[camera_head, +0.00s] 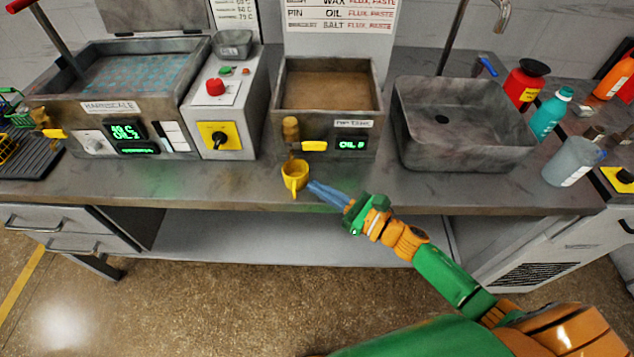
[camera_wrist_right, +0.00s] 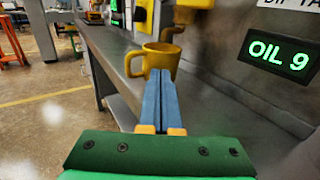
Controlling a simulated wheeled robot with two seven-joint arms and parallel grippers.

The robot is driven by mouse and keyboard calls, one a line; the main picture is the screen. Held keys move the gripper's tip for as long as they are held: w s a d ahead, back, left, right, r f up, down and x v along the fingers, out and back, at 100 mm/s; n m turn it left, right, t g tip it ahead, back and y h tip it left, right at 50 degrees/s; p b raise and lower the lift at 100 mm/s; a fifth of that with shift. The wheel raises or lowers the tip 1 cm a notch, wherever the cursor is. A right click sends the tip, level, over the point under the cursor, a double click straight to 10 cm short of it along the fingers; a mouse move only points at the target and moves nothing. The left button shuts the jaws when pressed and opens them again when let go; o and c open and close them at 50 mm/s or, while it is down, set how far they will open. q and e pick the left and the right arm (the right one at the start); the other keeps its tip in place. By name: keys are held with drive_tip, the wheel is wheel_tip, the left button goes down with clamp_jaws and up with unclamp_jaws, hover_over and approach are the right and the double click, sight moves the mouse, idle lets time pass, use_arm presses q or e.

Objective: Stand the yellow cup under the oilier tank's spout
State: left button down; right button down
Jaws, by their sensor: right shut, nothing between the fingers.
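The yellow cup (camera_head: 294,178) stands upright on the counter, just in front of the smaller tank (camera_head: 302,122). It appears below that tank's brass spout (camera_head: 291,130); exact alignment is hard to tell. That tank's display reads OIL 9 in the wrist view (camera_wrist_right: 279,56). The larger tank (camera_head: 84,130) at left shows what looks like OIL 2, and has its own brass spout (camera_head: 41,118). My right gripper (camera_head: 313,186) is shut and empty, its blue fingertips close to the cup. The cup also shows ahead of the fingers in the wrist view (camera_wrist_right: 153,58). My left gripper is out of view.
A grey control box (camera_head: 228,110) with a red button stands between the tanks. A sink (camera_head: 460,130) lies to the right, with bottles (camera_head: 551,113) and a grey jug (camera_head: 572,163) beyond. The counter's front edge is close to the cup.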

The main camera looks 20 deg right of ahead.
sight(296, 180)
drive_tip(key=shift+w+a, duration=0.25)
drive_tip(key=shift+w, duration=0.05)
drive_tip(key=shift+b+x, duration=0.85)
drive_tip(key=shift+x, duration=0.15)
drive_tip(key=shift+r, duration=0.15)
